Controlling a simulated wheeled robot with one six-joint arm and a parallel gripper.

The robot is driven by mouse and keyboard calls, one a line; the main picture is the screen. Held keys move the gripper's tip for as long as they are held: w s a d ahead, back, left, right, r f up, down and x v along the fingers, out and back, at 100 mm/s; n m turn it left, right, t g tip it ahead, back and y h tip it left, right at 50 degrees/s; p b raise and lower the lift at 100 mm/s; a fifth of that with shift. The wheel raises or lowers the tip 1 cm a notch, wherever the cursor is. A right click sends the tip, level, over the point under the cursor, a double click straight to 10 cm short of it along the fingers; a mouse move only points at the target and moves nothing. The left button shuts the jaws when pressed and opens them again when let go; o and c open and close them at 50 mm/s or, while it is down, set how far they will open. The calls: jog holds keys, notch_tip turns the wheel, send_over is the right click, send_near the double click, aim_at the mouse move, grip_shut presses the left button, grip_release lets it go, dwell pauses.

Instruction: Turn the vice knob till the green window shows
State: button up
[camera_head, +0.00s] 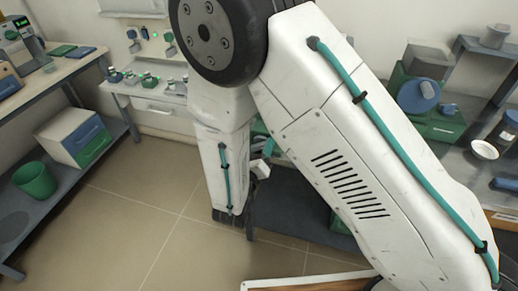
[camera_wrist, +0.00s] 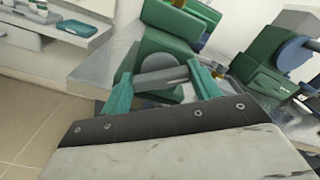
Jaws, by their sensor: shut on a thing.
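In the wrist view, a green vice (camera_wrist: 165,42) with grey parts stands just beyond my gripper (camera_wrist: 162,78). The two teal fingers are spread apart, with a grey bar-like knob (camera_wrist: 160,77) lying between them. The fingers appear to be closed on its ends. I cannot make out a green window on the vice. In the head view my own arm covers the gripper and the vice.
A green machine with a blue disc (camera_head: 417,95) stands on the right bench, beside a white dish (camera_head: 484,149). At left are a shelf bench with a green bin (camera_head: 35,180) and a drawer box (camera_head: 74,136). The tiled floor (camera_head: 130,215) between is clear.

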jog(key=o, duration=1)
jog(key=shift+s, duration=0.15)
jog(key=v, duration=0.7)
jog(key=shift+s+a, duration=0.1)
jog(key=shift+s, duration=0.15)
